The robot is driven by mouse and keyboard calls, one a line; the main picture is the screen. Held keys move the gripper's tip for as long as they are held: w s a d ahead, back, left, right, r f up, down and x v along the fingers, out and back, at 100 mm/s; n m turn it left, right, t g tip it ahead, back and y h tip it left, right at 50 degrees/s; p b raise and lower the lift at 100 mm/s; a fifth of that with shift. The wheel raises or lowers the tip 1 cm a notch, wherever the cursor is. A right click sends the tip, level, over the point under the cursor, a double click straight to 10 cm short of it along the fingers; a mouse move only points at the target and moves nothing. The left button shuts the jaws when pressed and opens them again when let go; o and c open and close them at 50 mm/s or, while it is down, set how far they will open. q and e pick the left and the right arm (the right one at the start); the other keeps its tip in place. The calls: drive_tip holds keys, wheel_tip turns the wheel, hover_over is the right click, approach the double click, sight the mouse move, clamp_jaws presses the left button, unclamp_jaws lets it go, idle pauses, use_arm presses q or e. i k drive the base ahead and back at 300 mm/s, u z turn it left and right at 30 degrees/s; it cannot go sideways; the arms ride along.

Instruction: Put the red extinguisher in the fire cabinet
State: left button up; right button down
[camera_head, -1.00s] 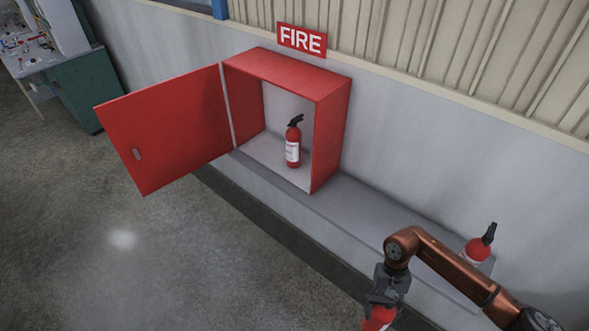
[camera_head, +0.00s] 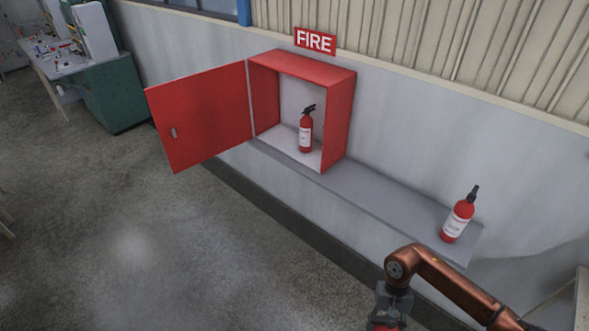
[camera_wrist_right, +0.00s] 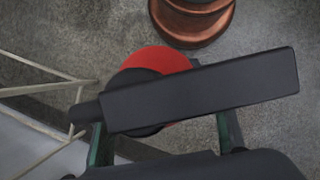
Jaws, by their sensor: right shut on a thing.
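The red fire cabinet (camera_head: 340,118) stands on a grey ledge against the wall, its door (camera_head: 200,115) swung open to the left. One red extinguisher (camera_head: 306,135) stands upright inside it. Another red extinguisher (camera_head: 457,222) stands on the right end of the ledge. My right gripper (camera_head: 387,318) is at the bottom of the head view, in front of and below the ledge. It is shut on a third red extinguisher (camera_head: 384,327), mostly cut off by the frame edge. In the right wrist view that extinguisher's black handle (camera_wrist_right: 200,90) and red top (camera_wrist_right: 158,60) show between the fingers. My left gripper is out of view.
A red FIRE sign (camera_head: 315,41) hangs above the cabinet. The ledge (camera_head: 385,190) is bare between the cabinet and the right-hand extinguisher. A green workbench (camera_head: 115,95) stands at the far left. The floor in front is clear.

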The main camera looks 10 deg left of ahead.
sight(287, 144)
drive_tip(key=u, duration=0.45)
drive_tip(key=i, duration=0.55)
drive_tip(key=u, duration=1.25)
drive_tip(key=i, duration=2.05)
drive_tip(key=z, duration=0.9)
drive_tip(key=i, duration=0.7)
drive_tip(key=z, duration=0.65)
